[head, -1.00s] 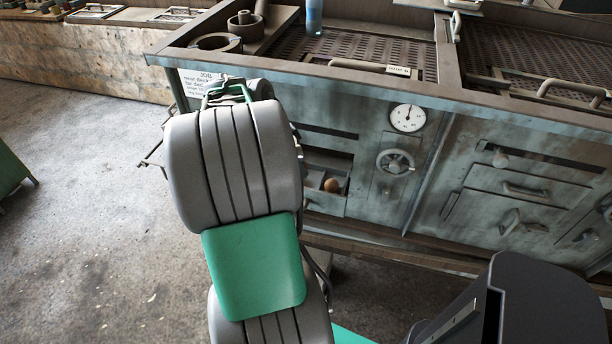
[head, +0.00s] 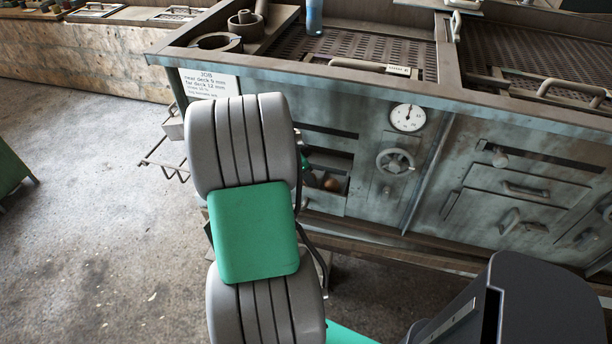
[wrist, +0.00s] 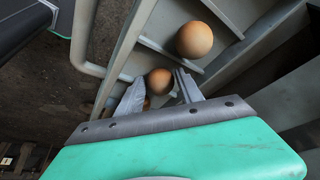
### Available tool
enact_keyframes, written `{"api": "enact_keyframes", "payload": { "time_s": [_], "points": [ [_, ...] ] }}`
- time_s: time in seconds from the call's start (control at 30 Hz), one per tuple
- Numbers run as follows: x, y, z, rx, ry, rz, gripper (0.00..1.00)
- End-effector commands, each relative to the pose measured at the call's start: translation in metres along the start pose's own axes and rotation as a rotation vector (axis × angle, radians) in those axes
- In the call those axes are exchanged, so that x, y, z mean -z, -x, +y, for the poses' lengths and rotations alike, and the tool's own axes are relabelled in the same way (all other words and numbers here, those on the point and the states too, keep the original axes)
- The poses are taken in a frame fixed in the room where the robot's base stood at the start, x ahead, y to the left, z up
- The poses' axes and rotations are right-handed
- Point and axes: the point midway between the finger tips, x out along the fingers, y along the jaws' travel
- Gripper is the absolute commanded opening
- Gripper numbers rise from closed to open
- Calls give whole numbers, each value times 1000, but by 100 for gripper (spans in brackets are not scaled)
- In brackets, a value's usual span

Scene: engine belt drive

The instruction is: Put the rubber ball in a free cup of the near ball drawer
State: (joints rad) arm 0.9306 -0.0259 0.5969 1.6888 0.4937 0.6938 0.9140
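A brown-orange ball, apparently the rubber ball (wrist: 159,81), is between the two fingertips of my gripper (wrist: 160,77) in the wrist view. The fingers look closed on its sides. A second brown-orange ball (wrist: 194,40) lies in the near ball drawer (wrist: 241,60), up and right of the held ball. That second ball also shows in the head view (head: 331,185), in the open drawer in the bench front. The held ball is over or inside the drawer; its exact height is unclear. A small orange patch below it is too small to identify. My arm hides most of the gripper in the head view.
A handwheel (head: 395,162) and a dial gauge (head: 408,117) are on the bench front right of the drawer. A bar handle (wrist: 83,45) runs beside the drawer in the wrist view. A job card (head: 210,84) hangs at the left.

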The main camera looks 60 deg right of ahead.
Motion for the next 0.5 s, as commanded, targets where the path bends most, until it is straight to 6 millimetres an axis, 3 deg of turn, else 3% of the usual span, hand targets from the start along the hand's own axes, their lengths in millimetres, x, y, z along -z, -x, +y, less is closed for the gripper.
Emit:
{"api": "enact_keyframes", "payload": {
  "time_s": [0.27, 0.5],
  "points": [
    [2, 8, -1, 2, 0, 1, 43],
    [1, 62, -2, 7, 1, 2, 43]
  ]
}}
